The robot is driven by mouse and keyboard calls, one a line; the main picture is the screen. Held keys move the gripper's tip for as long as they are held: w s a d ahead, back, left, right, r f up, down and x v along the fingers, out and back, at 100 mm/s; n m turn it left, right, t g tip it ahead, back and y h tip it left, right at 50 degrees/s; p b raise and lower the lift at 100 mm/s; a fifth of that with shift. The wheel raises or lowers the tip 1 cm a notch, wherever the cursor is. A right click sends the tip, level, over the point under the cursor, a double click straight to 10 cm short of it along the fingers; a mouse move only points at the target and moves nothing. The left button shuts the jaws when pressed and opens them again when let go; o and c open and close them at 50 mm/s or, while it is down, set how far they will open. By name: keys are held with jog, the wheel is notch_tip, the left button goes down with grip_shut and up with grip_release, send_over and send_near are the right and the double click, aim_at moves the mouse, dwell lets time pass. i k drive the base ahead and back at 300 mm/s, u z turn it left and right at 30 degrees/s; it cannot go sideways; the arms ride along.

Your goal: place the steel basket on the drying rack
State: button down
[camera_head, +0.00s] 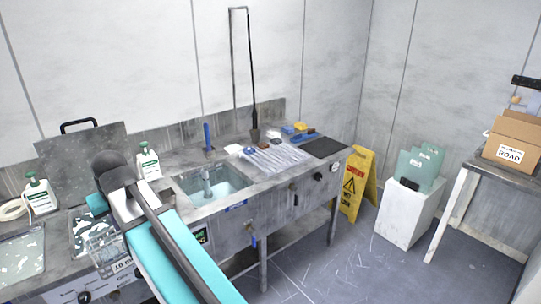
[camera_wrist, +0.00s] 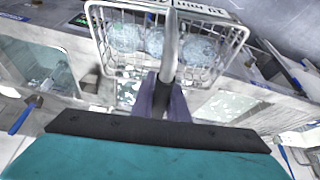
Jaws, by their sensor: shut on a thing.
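The steel basket (camera_wrist: 110,72) is a wire-frame basket with several round pale discs inside. My gripper (camera_wrist: 170,80) is shut on its upright handle in the wrist view, with the basket beyond the fingertips. In the head view the basket (camera_head: 103,250) is at the lower left, in front of the counter's edge, beside my teal arm; a "10 min" label shows at its lower part. My gripper's fingers are hidden there. A ribbed metal area (camera_head: 275,159) right of the sink looks like the drying rack; I cannot tell for certain. Light strips lie along it.
The sink (camera_head: 215,188) holds bluish liquid. White bottles (camera_head: 148,162) stand at the counter's back. A dark mat (camera_head: 325,147) lies at its right end, near small tools. A yellow wet-floor sign (camera_head: 354,185) stands right of the counter. The floor in front is clear.

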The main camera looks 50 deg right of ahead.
aim_at(281, 158)
jog(key=z, duration=0.35)
jog(key=i, duration=1.5)
